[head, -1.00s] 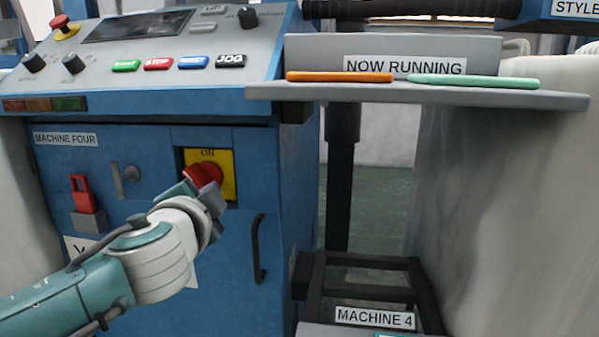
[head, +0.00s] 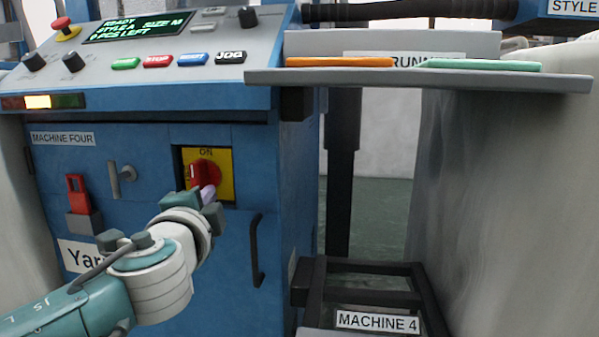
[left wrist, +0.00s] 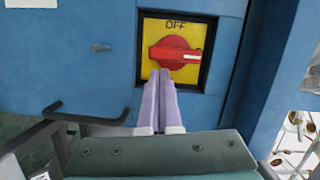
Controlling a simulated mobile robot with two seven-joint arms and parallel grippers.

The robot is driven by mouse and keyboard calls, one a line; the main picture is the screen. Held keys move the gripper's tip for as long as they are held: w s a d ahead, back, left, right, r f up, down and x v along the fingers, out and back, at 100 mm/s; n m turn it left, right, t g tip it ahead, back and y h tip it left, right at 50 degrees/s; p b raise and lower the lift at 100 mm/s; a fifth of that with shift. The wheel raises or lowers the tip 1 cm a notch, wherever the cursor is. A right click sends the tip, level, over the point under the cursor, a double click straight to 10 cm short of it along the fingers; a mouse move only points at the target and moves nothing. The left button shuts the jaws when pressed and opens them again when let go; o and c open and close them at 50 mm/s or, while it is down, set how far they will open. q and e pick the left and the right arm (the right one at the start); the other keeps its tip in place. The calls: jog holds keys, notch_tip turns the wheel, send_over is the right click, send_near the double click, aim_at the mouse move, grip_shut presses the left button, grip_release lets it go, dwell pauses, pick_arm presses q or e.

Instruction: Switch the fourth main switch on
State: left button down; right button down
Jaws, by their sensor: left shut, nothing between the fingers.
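The main switch (head: 203,175) on MACHINE FOUR is a red rotary knob on a yellow plate (head: 226,187) marked ON at the top, set in the blue cabinet front. The left wrist view sees the knob (left wrist: 174,53) turned sideways, with OFF at the picture's top and the knob's white mark pointing right. My left gripper (head: 208,194) is shut and empty, its pale purple fingertips (left wrist: 163,76) right by the knob. I cannot tell if they touch it. My right gripper is not in view.
The console display (head: 138,27) is lit and reads READY; an amber lamp (head: 38,102) glows below. A black door handle (head: 257,250) is right of my gripper. A grey shelf (head: 430,79) juts out at right. A red lockout piece (head: 77,193) sits at left.

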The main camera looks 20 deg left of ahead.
pick_arm(q)
jog(key=shift+a+f+m+y+b, duration=0.2)
jog(key=shift+f+m+y+b, duration=0.15)
jog(key=shift+m+b, duration=0.55)
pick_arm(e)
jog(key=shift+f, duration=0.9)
pick_arm(q)
jog(key=shift+m, duration=0.3)
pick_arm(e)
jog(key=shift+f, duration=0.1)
